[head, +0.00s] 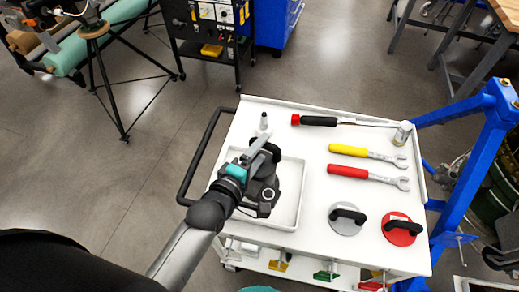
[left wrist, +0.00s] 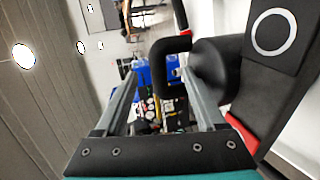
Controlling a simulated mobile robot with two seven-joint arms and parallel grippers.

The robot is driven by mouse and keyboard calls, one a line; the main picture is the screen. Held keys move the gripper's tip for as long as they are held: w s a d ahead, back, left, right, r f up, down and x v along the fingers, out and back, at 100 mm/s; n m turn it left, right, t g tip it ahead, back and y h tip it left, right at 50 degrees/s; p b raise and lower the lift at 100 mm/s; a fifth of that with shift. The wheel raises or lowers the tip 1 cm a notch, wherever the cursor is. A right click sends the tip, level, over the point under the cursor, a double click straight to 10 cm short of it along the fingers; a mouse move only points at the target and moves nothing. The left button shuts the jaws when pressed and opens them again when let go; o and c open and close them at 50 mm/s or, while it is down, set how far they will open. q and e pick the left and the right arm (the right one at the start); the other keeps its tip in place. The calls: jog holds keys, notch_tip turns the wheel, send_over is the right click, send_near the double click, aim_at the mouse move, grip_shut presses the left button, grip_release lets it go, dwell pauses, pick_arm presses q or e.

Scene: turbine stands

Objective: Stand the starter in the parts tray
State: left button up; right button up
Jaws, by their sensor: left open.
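The starter (head: 269,194), a black body with a white ring mark, is in the white parts tray (head: 287,221) on the cart, partly hidden by my left gripper. In the left wrist view the starter (left wrist: 272,68) is close on the right, with a black rounded part beside the right finger. Whether its base sits flat on the tray floor is hidden. My left gripper (head: 266,143) is open above the starter. My right gripper is not in view.
The white cart (head: 300,150) carries a red-tipped tool (head: 320,121), yellow wrench (head: 362,152), red wrench (head: 362,172), silver cylinder (head: 402,133), and grey (head: 345,228) and red (head: 390,235) suction cups. A black handle (head: 197,155) borders the left. A blue frame (head: 480,105) stands right.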

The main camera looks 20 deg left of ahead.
pick_arm(q)
jog(key=shift+p+v, duration=0.95)
jog(key=shift+v, duration=0.3)
jog(key=shift+p+v, duration=1.15)
jog(key=shift+v, duration=1)
jog(key=shift+r, duration=0.15)
jog(key=shift+s, duration=0.1)
